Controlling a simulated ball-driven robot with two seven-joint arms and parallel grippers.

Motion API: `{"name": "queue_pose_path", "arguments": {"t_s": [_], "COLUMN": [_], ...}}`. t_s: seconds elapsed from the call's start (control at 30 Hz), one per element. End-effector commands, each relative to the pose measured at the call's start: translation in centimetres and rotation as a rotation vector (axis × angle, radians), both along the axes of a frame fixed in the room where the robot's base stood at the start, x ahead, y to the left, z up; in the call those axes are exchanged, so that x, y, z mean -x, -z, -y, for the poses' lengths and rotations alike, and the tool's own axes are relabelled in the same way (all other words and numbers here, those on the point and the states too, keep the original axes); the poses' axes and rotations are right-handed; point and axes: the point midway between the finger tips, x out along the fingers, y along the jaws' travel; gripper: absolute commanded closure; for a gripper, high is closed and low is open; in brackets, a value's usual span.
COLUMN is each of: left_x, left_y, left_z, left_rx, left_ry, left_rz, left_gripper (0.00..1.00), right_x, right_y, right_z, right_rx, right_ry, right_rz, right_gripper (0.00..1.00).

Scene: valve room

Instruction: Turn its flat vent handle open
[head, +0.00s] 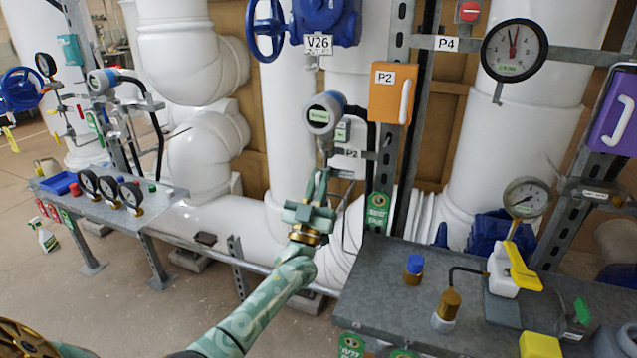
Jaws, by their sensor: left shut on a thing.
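A round grey and blue transmitter (322,115) with a small green display stands on a thin stem in front of the white pipes, at the middle of the head view. My left gripper (323,178) reaches up to the fittings just below it. Its fingers are shut on a small part there, which fits the flat vent handle. The fingers mostly hide that part, so I cannot tell its angle. A small grey fitting (342,174) shows just right of the fingertips. My right gripper is not in view.
An orange P2 box (392,93) hangs on the metal post right of the transmitter. A grey bench (385,290) at the right holds a brass fitting (449,304) and a yellow-handled valve (522,268). Another bench with gauges (130,193) stands left.

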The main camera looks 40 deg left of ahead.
Motion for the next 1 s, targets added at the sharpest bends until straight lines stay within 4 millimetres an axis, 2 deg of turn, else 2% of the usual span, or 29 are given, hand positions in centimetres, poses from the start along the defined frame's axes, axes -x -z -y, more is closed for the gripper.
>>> {"name": "queue_pose_path", "arguments": {"t_s": [0.03, 0.07, 0.1, 0.13, 0.4, 0.53, 0.67, 1.0], "left_x": [0.0, 0.0, 0.0, 0.0, 0.0, 0.7, 2.4, 8.6], "left_y": [0.1, 0.1, 0.1, 0.1, 0.0, 0.8, 2.6, 9.1], "left_z": [0.0, 0.0, 0.0, 0.0, 0.0, 0.2, 0.6, 2.2], "left_rx": [0.002, 0.002, 0.002, 0.002, 0.0, 0.0, 0.0, 0.0], "left_ry": [0.001, 0.001, 0.001, 0.001, 0.0, 0.001, 0.001, 0.001], "left_rz": [-0.002, -0.002, -0.002, -0.002, -0.001, -0.002, -0.005, -0.005], "left_gripper": [1.0, 0.84, 0.72, 0.67, 0.67, 0.67, 0.67, 0.67], "right_x": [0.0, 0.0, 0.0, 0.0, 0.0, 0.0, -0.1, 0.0], "right_y": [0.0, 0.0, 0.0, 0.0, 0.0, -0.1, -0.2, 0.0], "right_z": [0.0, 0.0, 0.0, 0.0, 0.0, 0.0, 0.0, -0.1], "right_rx": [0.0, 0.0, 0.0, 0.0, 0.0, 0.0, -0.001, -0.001], "right_ry": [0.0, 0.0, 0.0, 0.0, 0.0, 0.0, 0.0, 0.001], "right_rz": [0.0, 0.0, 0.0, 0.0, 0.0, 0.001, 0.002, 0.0], "right_gripper": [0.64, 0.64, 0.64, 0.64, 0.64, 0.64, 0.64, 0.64]}}
